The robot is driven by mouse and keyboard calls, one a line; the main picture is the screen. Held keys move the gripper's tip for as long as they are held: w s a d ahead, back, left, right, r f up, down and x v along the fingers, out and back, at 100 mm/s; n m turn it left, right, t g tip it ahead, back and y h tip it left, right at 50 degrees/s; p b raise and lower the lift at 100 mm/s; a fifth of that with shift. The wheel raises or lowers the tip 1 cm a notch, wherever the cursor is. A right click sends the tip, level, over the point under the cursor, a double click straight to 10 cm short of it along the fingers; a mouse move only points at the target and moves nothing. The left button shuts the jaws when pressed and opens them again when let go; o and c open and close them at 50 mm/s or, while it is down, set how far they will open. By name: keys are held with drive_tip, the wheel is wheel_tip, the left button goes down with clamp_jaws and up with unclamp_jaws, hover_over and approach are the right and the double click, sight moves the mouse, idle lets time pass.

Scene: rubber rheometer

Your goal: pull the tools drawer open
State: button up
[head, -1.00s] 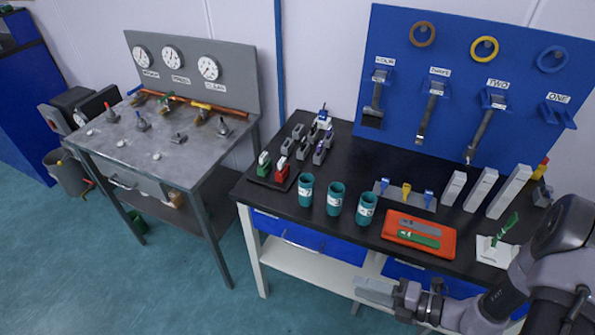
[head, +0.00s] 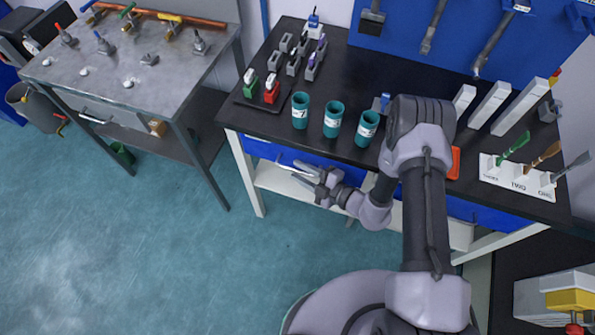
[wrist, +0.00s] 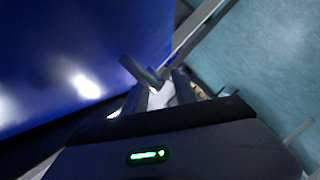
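The black-topped bench has a blue drawer front (head: 262,149) under its left half, with a pale bar handle (head: 284,167). I cannot read a label on it. A second blue drawer front (head: 484,213) is under the right half, partly behind my arm. My gripper (head: 303,173) is at the left drawer's handle, its fingers apart. In the wrist view, the blue front (wrist: 75,55) fills the left side, and a dark grey bar (wrist: 138,72) lies by my fingers (wrist: 160,92). Whether the fingers touch the handle is unclear. The drawer looks shut.
Teal cups (head: 333,119) stand near the bench's front edge above my gripper. A white shelf (head: 272,178) runs below the drawers. A grey metal table (head: 130,65) with valves is at the left. The floor (head: 150,230) in front is clear.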

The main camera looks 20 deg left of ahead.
drive_tip(key=shift+w+a+f, duration=0.1)
drive_tip(key=shift+w+a, duration=0.15)
drive_tip(key=shift+a, duration=0.35)
clamp_jaws()
idle(1.1)
